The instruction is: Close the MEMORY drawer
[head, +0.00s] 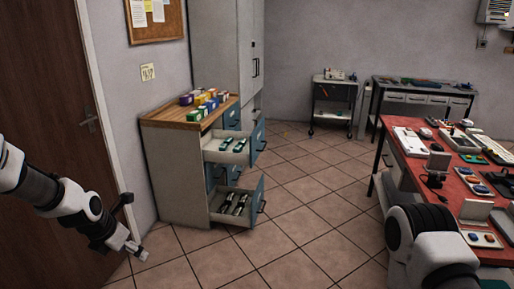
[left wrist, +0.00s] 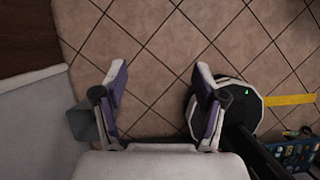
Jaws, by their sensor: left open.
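A cabinet with a wooden top (head: 165,117) stands left of centre in the head view, with two drawers pulled out. The upper open drawer (head: 226,157) has a blue front and holds green and pale pieces. The lower open drawer (head: 236,219) also has a blue front and holds dark, long pieces. I cannot read a label that tells which is the MEMORY drawer. My left gripper (head: 136,248) is low at the left, in front of the cabinet and apart from it. The left wrist view shows it open and empty (left wrist: 160,72). My right gripper is out of view.
Coloured boxes (head: 205,98) stand on the cabinet top. A brown door (head: 40,90) is at the left. A red workbench (head: 400,165) with many parts is at the right. Tiled floor (head: 300,215) between cabinet and bench is clear.

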